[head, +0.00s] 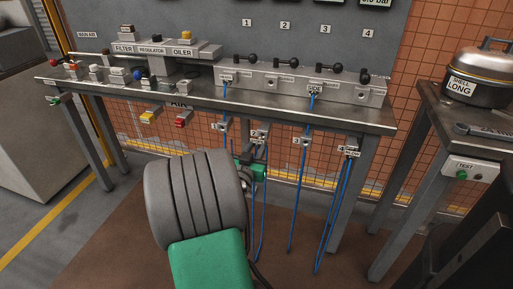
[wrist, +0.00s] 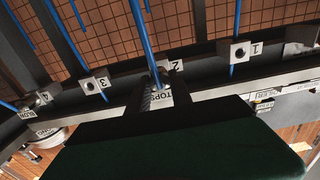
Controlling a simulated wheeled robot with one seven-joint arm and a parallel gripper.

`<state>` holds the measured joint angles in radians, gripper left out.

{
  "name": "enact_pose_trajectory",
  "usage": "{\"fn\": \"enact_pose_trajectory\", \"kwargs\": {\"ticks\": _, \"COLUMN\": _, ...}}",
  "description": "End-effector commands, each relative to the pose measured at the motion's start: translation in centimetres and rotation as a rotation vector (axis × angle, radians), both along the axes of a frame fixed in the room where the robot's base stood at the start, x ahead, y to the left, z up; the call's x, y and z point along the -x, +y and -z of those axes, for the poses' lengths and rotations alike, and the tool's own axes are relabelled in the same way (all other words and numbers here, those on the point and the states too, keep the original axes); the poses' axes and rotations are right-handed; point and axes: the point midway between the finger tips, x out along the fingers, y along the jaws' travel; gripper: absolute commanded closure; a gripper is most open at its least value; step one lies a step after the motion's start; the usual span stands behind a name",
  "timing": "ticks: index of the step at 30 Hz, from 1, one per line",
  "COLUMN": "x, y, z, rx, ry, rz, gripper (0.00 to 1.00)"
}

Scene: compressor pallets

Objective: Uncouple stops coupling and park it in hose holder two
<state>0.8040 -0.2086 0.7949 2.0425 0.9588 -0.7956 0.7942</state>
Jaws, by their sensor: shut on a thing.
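The stops coupling, with a white label partly reading "TOPS" (wrist: 160,98), is between my gripper's fingers (wrist: 159,93) in the wrist view. My gripper is shut on it. A blue hose (wrist: 146,45) runs from it past the block of hose holder two, whose "2" label (wrist: 174,66) shows right beside the coupling. Whether the coupling is seated in the holder is hidden by the fingers. In the head view my gripper (head: 257,151) is just below the bench's front edge, at hose holder two (head: 260,134); the coupling is not clear there.
Holder one (wrist: 238,52), holder three (wrist: 96,84) and holder four (wrist: 40,99) line the same rail. A "BLOW" coupling (head: 349,151) sits at holder four. Blue hoses hang from the manifold (head: 300,84), one labelled "SIDE" (head: 315,91). A pot (head: 478,75) stands on the right table.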

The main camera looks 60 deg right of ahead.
Motion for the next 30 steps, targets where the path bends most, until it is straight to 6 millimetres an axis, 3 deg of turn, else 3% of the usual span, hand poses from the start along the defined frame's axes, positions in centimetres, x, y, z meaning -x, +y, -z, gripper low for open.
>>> {"fn": "enact_pose_trajectory", "kwargs": {"ticks": 30, "x": -0.08, "y": -0.70, "z": 0.01, "rx": -0.001, "ry": 0.000, "rz": 0.001, "gripper": 1.00}}
